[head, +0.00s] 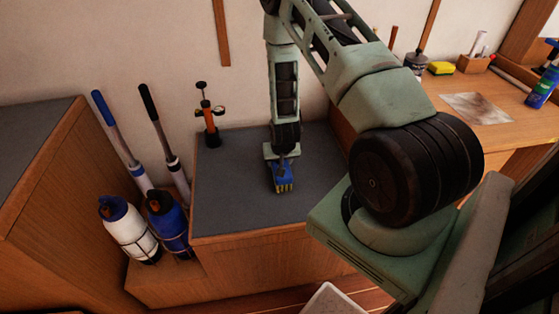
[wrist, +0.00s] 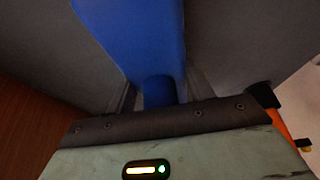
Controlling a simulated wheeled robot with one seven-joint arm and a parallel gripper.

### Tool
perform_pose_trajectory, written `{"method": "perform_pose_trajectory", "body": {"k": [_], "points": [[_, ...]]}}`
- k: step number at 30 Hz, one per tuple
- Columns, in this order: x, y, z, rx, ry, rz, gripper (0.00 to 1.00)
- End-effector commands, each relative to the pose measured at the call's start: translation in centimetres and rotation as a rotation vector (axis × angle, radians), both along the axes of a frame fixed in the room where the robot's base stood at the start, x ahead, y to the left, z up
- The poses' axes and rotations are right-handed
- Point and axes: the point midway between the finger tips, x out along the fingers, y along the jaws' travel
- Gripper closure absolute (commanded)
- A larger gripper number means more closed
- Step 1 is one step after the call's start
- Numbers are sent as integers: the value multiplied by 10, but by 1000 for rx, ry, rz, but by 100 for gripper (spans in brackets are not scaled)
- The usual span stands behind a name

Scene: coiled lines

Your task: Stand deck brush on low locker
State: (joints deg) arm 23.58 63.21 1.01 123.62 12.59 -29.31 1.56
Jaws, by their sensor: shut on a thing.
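In the wrist view the blue brush (wrist: 135,35) runs between the two dark fingers. The low locker (head: 230,205) has a wooden body and a flat grey top. The brush is over the middle of that top; I cannot tell whether it touches it.
An orange and black pump (head: 209,120) stands at the locker's back left corner. Left of the locker are a white bottle (head: 128,228), a blue bottle (head: 168,222) and two long-handled tools. The locker's front top is clear.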

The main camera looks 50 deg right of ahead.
Motion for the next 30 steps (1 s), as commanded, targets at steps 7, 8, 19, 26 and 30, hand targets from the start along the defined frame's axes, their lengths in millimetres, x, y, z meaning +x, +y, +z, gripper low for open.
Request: {"method": "perform_pose_trajectory", "body": {"k": [7, 8, 19, 26, 30], "points": [[1, 0, -1, 0, -2, 0, 72], [1, 0, -1, 0, -2, 0, 72], [0, 0, -4, -1, -1, 0, 26], [0, 1, 3, 0, -1, 1, 26], [-5, 5, 22, -2, -4, 1, 26]]}}
